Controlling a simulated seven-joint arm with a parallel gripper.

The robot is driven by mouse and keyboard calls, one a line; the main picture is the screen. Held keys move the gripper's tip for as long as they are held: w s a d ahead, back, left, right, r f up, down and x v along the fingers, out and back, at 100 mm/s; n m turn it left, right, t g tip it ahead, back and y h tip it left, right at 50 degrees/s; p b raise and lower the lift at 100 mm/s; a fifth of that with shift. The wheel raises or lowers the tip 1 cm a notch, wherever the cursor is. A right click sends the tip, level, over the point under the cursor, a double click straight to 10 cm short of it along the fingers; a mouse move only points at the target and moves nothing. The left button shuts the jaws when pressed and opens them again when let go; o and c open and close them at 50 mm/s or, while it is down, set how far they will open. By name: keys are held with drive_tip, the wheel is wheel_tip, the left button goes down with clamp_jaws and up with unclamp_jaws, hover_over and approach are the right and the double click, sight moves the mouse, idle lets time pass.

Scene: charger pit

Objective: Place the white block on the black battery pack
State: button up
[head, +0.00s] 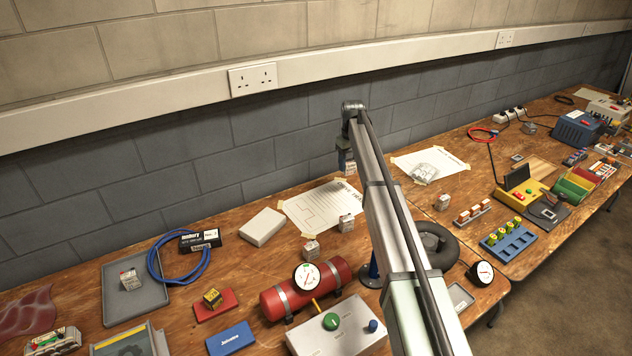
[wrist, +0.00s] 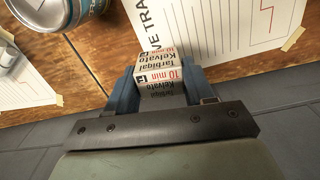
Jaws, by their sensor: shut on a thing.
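My gripper (wrist: 160,88) is shut on a small white block (wrist: 160,74) with red and black print, held between its blue fingers. In the head view my gripper (head: 346,157) is at the back of the table, up near the wall, with the printed white block (head: 350,168) below it. The black battery pack (head: 199,240), with white lettering and a blue cable beside it, lies at the left back of the table, well left of my gripper. A plain white flat block (head: 262,227) lies between them. The battery pack is not in the wrist view.
Similar small printed blocks (head: 311,250) stand on the table, one on a grey tray (head: 136,287). A red tank (head: 307,288) with a gauge stands in front. A printed sheet (head: 318,207) lies beneath my gripper. My arm crosses the middle. The wall is close behind.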

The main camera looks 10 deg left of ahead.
drive_tip(key=shift+r, duration=0.35)
drive_tip(key=s+a+r, duration=0.1)
drive_tip(key=s+a, duration=0.6)
drive_tip(key=a, duration=0.4)
drive_tip(key=s+a+r, duration=0.1)
drive_tip(key=s+a, duration=0.7)
drive_tip(key=a, duration=0.3)
drive_tip(key=n, duration=0.1)
approach(200, 236)
drive_tip(key=shift+s+f, duration=0.1)
drive_tip(key=shift+f, duration=2.4)
drive_tip(key=shift+f, duration=0.1)
drive_tip(key=o, duration=1)
wheel_tip(200, 236, up, 12)
drive_tip(key=shift+r, duration=0.1)
